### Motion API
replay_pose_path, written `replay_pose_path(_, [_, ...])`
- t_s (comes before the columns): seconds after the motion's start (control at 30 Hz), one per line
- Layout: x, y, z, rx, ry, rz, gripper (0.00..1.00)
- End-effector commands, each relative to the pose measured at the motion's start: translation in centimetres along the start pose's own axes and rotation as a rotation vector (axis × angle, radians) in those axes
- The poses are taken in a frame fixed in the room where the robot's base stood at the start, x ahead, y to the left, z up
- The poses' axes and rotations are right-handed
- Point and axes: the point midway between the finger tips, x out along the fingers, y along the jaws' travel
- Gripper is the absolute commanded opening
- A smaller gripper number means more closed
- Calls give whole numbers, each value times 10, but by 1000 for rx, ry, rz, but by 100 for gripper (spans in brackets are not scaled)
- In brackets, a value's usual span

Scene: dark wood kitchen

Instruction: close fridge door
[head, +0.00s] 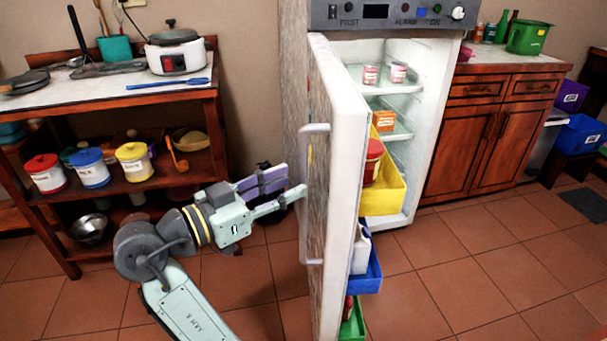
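The fridge door (338,110) stands wide open, swung out toward me, with its outer face to the left. A long vertical handle (314,195) is on that outer face. The door's inner side carries yellow, blue and green bins. The fridge interior (410,50) is exposed, with shelves holding small jars and an orange box. My gripper (293,182) is open and empty, its two fingers apart and pointing right. The fingertips are just left of the handle and the door's outer face. I cannot tell whether they touch.
A wooden shelf unit (60,115) with a rice cooker (175,50) and several canisters stands at the left. A wooden cabinet (492,130) stands right of the fridge. The tiled floor (455,270) right of the door is clear.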

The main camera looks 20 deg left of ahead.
Motion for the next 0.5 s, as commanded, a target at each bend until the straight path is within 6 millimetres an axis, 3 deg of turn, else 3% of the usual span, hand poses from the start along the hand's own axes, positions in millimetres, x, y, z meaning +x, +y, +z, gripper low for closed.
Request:
replay_pose_path(0.2, [33,0,-1,-1,1,0,35])
replay_pose_path(0.5, [45,0,0,0,1,-2,35])
